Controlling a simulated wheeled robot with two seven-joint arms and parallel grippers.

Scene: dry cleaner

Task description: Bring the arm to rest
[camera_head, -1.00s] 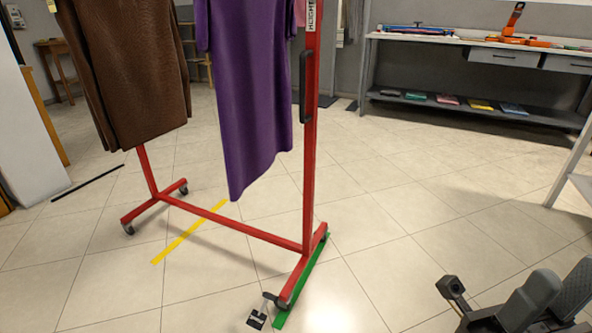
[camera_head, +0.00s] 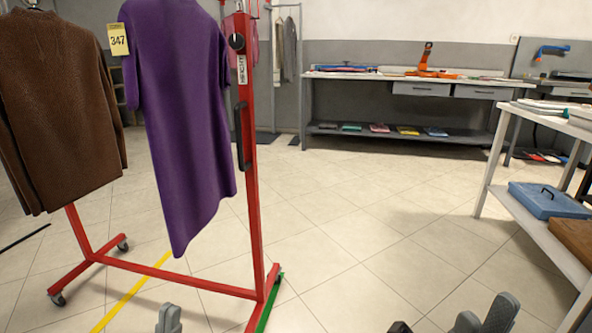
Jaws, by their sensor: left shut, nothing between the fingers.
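My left gripper (camera_head: 168,319) shows at the bottom edge, left of centre. Its grey fingertips are together with nothing between them, and the rest of it is below the picture. My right gripper (camera_head: 485,316) shows at the bottom right. Its two grey fingers stand apart with an empty gap, and its base is cut off by the picture's edge. Both grippers look clear of the clothes.
A red wheeled rack (camera_head: 254,190) holds a brown garment (camera_head: 60,110) and a purple garment (camera_head: 185,130) at left, with a yellow 347 tag (camera_head: 118,41). A bench (camera_head: 345,93) stands behind. A table (camera_head: 497,145) with a blue case (camera_head: 545,200) is at right. The middle floor is clear.

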